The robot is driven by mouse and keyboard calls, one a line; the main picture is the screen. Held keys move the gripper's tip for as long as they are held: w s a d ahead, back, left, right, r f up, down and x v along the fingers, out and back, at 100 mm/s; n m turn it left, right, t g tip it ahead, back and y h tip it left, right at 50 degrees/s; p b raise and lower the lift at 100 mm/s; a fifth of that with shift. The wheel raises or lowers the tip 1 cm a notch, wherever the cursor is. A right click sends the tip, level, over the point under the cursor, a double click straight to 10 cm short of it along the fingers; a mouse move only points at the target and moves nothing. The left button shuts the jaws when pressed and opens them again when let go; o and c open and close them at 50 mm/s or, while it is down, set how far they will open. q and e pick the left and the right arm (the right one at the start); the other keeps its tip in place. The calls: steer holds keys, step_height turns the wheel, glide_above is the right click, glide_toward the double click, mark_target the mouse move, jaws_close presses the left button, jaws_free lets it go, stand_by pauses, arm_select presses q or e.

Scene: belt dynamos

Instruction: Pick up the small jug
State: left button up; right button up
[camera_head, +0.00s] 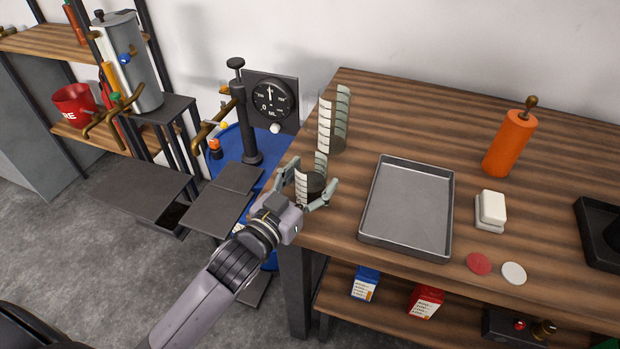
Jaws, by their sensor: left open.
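Two clear jugs with white graduation marks stand near the left edge of the wooden table. The larger jug (333,120) is at the back. The small jug (313,168) is in front of it, with something dark visible at its lower part. My left gripper (307,188) reaches in from the lower left. Its fingers are spread on both sides of the small jug, and the gripper partly hides the jug's base. I cannot tell whether the fingers touch it. My right gripper is not in view.
A grey metal tray (372,235) lies right of the small jug. A gauge stand with a dial (270,98) is left of the table.

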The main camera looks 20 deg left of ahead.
arm_select(q)
steer(key=shift+c, duration=0.5)
steer(key=c, duration=1.1)
steer(key=shift+c, duration=0.3)
steer(key=shift+r, duration=0.15)
